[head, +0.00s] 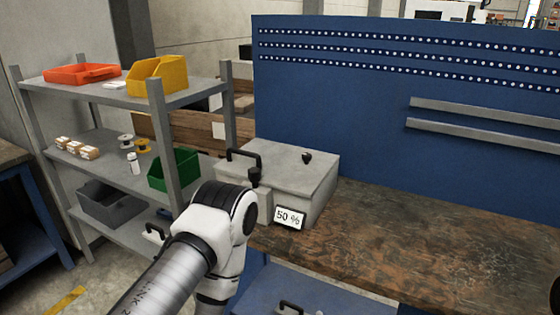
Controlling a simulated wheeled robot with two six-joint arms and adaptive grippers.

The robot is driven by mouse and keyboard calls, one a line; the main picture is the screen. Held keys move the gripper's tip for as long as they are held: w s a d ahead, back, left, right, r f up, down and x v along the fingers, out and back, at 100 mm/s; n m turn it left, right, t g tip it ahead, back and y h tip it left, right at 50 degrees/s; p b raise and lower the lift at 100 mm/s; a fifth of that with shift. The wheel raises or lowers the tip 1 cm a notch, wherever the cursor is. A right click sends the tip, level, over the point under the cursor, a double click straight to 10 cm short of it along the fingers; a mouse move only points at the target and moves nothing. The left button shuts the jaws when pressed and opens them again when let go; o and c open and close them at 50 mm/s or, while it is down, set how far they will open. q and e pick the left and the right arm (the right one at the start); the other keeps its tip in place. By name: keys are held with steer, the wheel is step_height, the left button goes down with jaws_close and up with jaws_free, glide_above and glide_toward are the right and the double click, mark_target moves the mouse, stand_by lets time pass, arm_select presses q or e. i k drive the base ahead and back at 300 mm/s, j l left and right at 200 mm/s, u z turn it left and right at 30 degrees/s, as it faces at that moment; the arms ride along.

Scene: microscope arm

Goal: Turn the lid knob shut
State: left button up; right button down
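A grey metal box (318,208) with a flat lid (285,165) stands at the left end of the workbench. A small black knob (307,157) sits on top of the lid. A second black knob-like part (254,177) is at the box's front left, partly behind my arm. A black bar handle (243,155) is at the lid's left side. A white sign reading "50 %" (289,218) is on the box's front. My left arm reaches up from the bottom, its joint in front of the box's left part.
The wooden bench top (420,245) right of the box is clear. A blue pegboard (350,120) stands behind it. A metal shelf (120,170) at left holds an orange tray (82,74), a yellow bin (158,76) and a green bin (174,170).

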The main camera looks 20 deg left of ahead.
mark_target(306, 158)
steer(key=i+j+z, duration=0.2)
steer(key=j+z, duration=0.15)
steer(key=j, duration=0.55)
steer(key=j+z, duration=0.4)
steer(key=j, duration=0.55)
steer(key=i, duration=0.05)
